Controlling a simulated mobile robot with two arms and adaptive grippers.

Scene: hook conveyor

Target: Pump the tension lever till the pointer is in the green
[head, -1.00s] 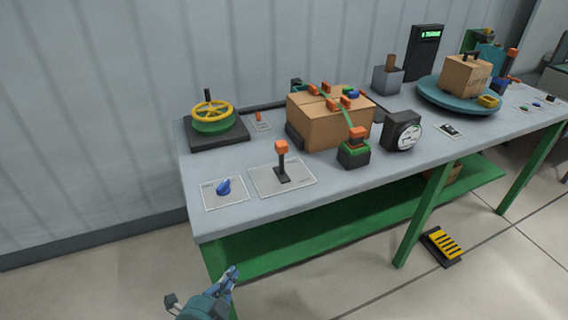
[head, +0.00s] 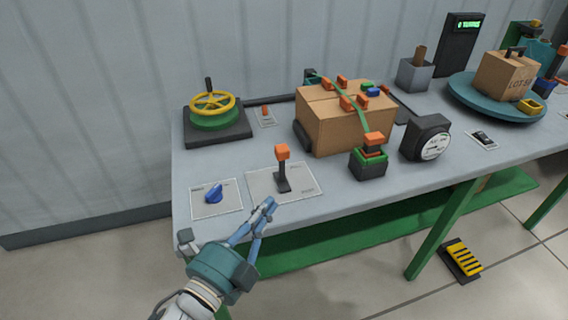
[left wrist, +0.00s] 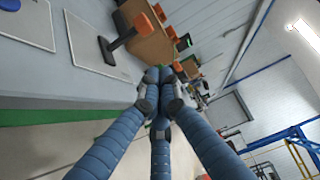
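An orange-knobbed lever with a black stem (head: 283,172) stands nearly upright on a pale plate near the table's front edge; it also shows in the left wrist view (left wrist: 122,38). A black and green block with an orange top (head: 371,160) stands by the carton. I cannot tell for certain which is the tension lever. A black gauge with a white dial (head: 433,147) stands right of that block; its pointer and green zone are too small to read. My left gripper (head: 268,207) is at the front edge, below and left of the upright lever, fingertips together and empty. My right gripper is out of view.
A strapped carton (head: 337,126) stands behind. A blue knob (head: 214,194) on a plate and a yellow handwheel (head: 212,101) are at left. A turntable (head: 462,88) with a box is at right. A yellow-black pedal (head: 462,259) is on the floor.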

